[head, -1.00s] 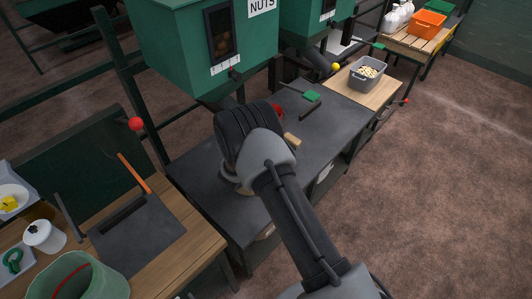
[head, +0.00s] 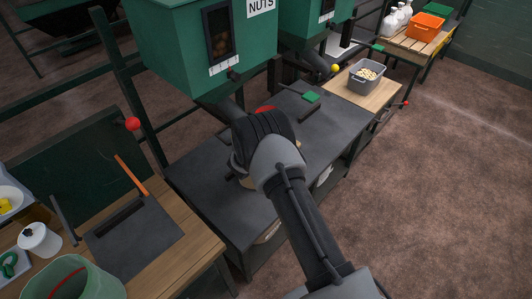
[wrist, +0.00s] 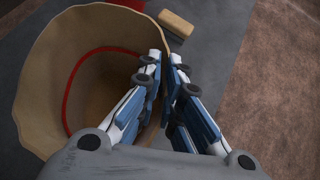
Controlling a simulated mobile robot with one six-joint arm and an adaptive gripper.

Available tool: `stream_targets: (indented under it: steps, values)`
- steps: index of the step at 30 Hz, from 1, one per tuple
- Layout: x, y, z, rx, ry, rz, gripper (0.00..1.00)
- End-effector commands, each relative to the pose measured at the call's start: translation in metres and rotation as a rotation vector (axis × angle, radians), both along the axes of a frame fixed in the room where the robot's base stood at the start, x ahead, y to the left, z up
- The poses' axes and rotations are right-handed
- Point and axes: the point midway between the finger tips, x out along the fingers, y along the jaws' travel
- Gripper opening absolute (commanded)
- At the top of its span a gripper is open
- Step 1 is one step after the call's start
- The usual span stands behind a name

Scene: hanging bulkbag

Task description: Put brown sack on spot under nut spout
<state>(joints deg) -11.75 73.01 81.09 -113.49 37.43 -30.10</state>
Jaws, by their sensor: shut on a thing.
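The brown sack (wrist: 38,75) is open-mouthed, with a red line around its inside, and fills the left of the wrist view. My gripper (wrist: 168,62) is shut on its right rim. The green nut hopper (head: 172,52) bears a NUTS label. Its dark nut spout (head: 222,108) slopes down toward the dark bench, left of my wrist. I cannot make out the spot under it; my arm covers that part of the bench.
A red object (head: 265,108) lies on the dark bench (head: 325,125) behind my wrist. A tan block (wrist: 177,25) is close beyond the sack. A grey bin (head: 366,75) stands at the back right. A green bucket (head: 75,280) stands at front left.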

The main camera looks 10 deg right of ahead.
Motion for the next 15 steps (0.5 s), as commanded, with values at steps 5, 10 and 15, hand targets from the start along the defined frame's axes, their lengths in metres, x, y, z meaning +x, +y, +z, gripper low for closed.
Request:
stream_targets:
  steps: [5, 10, 15]
  values:
    - [-0.0004, 0.0001, -0.0013, 0.001, 0.001, 0.000, 0.15]
    - [-0.0004, 0.0001, -0.0013, 0.001, 0.001, 0.000, 0.25]
    - [-0.0005, 0.0000, -0.0013, 0.000, 0.001, -0.001, 0.25]
